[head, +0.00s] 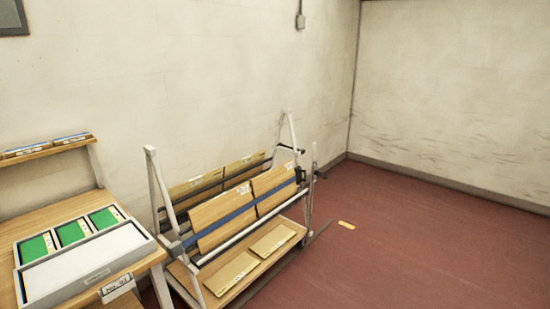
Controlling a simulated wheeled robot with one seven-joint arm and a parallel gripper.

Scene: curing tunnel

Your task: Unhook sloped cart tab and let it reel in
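The sloped cart (153,190) stands against the wall in the middle of the head view, with light metal end frames. Wooden panels (226,212) lean on its sloped face, with more leaning behind them. A blue strap (235,215) runs across the front panels from the left frame toward the right frame. A small dark fitting (299,175) sits at the strap's right end, by the right frame. The tab itself is too small to tell apart, and I cannot tell how it is hooked. My gripper is not in view.
A wooden bench (45,215) at left holds a grey tray (100,275) with green cards, close to the cart's left end. Flat boards (272,241) lie on the cart's lower shelf. A small yellow piece (346,225) lies on the floor. The red floor at right is clear.

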